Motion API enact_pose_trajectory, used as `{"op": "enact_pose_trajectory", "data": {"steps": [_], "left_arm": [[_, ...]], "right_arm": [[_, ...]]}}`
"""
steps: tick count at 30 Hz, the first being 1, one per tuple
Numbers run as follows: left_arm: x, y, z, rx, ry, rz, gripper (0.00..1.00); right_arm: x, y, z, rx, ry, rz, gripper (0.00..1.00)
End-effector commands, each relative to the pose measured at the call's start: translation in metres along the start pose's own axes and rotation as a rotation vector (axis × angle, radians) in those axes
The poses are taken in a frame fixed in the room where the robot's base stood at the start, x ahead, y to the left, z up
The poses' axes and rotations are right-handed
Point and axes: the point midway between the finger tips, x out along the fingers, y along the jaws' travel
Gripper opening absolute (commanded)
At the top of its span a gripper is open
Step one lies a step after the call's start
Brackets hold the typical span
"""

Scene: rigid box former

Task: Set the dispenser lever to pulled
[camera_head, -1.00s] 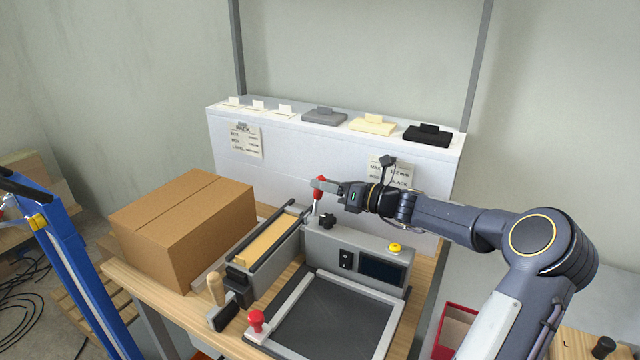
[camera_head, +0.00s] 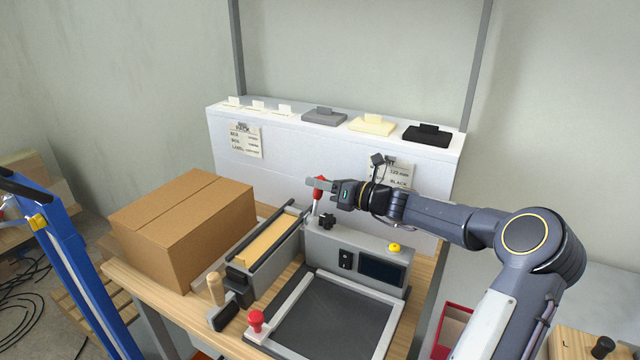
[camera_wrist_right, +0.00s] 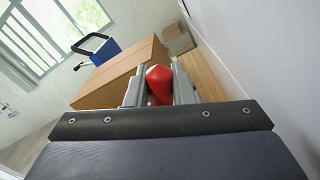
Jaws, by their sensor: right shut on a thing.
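The dispenser lever (camera_head: 319,184) has a red knob and stands nearly upright at the back corner of the grey dispenser (camera_head: 268,240). My right gripper (camera_head: 321,184) comes in from the right and is shut on the lever's red knob. In the right wrist view the red knob (camera_wrist_right: 159,85) sits between the two grey fingers. The lower part of the lever shows only in small part. My left gripper is not in view.
A closed cardboard box (camera_head: 185,225) stands left of the dispenser. A machine with a dark plate (camera_head: 335,315), screen (camera_head: 382,270) and yellow button (camera_head: 394,247) fills the front. A white shelf (camera_head: 300,155) with several pads is behind. A blue frame (camera_head: 75,260) stands left.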

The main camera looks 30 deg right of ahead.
Motion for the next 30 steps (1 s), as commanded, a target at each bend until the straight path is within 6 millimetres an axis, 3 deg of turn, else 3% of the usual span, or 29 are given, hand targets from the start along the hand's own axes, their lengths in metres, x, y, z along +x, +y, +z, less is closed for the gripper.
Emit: {"op": "enact_pose_trajectory", "data": {"steps": [5, 10, 15, 26, 27, 30], "left_arm": [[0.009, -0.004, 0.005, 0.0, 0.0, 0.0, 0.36], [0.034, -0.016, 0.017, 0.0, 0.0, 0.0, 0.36], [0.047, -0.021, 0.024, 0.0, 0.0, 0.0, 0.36], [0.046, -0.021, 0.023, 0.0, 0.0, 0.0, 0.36], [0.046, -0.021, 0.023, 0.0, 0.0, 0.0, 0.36], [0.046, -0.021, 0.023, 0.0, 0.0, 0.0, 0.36]], "right_arm": [[0.0, 0.008, -0.004, -0.086, 0.002, 0.001, 0.0], [0.0, 0.028, -0.013, -0.326, 0.003, -0.001, 0.0], [0.0, 0.042, -0.014, -0.47, 0.001, 0.0, 0.0], [0.0, 0.045, -0.012, -0.496, 0.0, 0.001, 0.0], [0.0, 0.045, -0.012, -0.496, 0.0, 0.001, 0.25], [0.0, 0.045, -0.012, -0.496, 0.0, 0.0, 0.38]]}}
